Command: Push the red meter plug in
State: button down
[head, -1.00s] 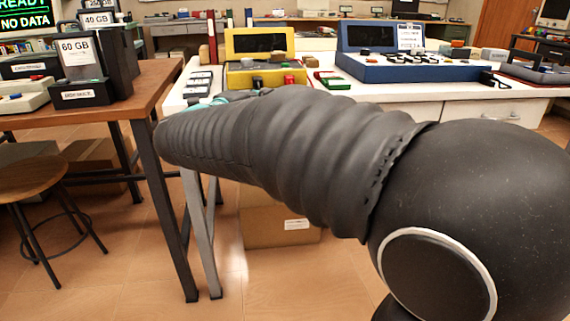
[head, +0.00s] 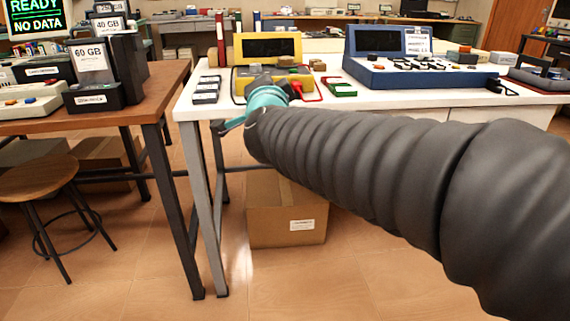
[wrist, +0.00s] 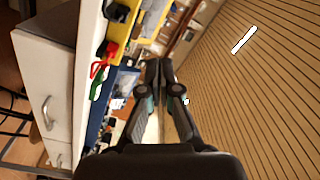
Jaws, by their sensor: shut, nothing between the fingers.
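The yellow meter (head: 268,34) with a dark screen stands on the white table, its lower front partly hidden by my arm. The red meter plug (wrist: 111,48) shows against the yellow housing in the wrist view, with a red lead (wrist: 97,67) looping off it. In the head view a red lead (head: 310,93) lies at the meter's right front. How deep the plug sits I cannot tell. My gripper (wrist: 158,66) has its fingers together and empty, apart from the red plug in the wrist picture. In the head view its tips are hard to make out in front of the meter.
A blue instrument (head: 420,75) stands right of the meter. A black plug (wrist: 117,12) is also on the meter. A brown table (head: 150,90) stands at the left.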

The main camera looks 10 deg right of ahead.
jog(key=s+d+f+n+g+p, duration=0.1)
jog(key=s+d+f+n+g, duration=0.2)
jog(key=s+f, duration=0.4)
jog(key=s+d+f+n+g+p, duration=0.1)
jog(key=s+d+f+n+g, duration=0.3)
jog(key=s+f, duration=0.3)
jog(key=s+d+f+n+g+p, duration=0.1)
jog(key=s+d+f+n+g, duration=0.2)
jog(key=s, duration=1.1)
notch_tip(320, 180, down, 4)
jog(key=n+g, duration=0.2)
jog(key=shift+s+d+n+g, duration=0.15)
jog(key=shift+d+n+g, duration=0.1)
jog(key=shift+n+g, duration=0.05)
